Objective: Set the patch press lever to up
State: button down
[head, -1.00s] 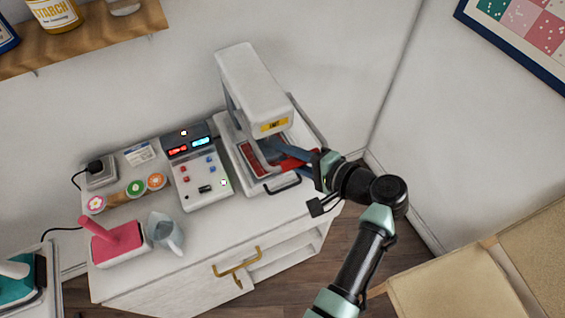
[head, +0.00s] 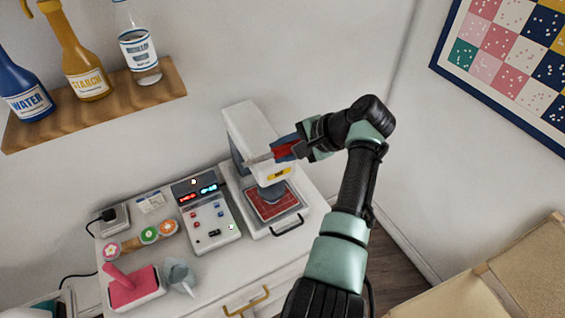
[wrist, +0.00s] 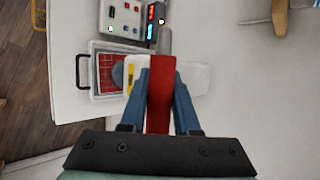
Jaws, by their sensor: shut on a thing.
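The patch press (head: 250,130) is a white machine with a yellow label on the cabinet top. Its lever has a grey bar (head: 258,159) and a red handle (head: 283,151), now high beside the press head. My gripper (head: 288,147) is shut on the red handle. In the wrist view, the blue fingers of my gripper (wrist: 160,88) stand on both sides of the red handle (wrist: 159,100). The grey bar (wrist: 164,42) runs beyond it. The grey presser sits below the head, over a red gridded pad (head: 264,211). I cannot tell whether they touch.
A control box (head: 209,214) with lit red and cyan displays stands left of the press. A wooden shelf (head: 100,112) with bottles is on the wall at upper left. A black-handled tray (head: 289,224) is at the press's front. Space right of the press is open.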

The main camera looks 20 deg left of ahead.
jog(key=shift+w+a+r, duration=0.5)
jog(key=shift+a+r, duration=0.1)
jog(key=shift+a, duration=0.15)
jog(key=c, duration=0.7)
grip_release()
jog(key=shift+o, duration=0.2)
jog(key=shift+d, duration=0.1)
jog(key=w+b+v, duration=0.1)
jog(key=b+v, duration=0.2)
jog(key=v, duration=0.9)
jog(key=shift+s+d+r+b, duration=0.3)
jog(key=shift+s+r, duration=0.1)
jog(key=shift+s, duration=0.1)
jog(key=shift+w, duration=0.1)
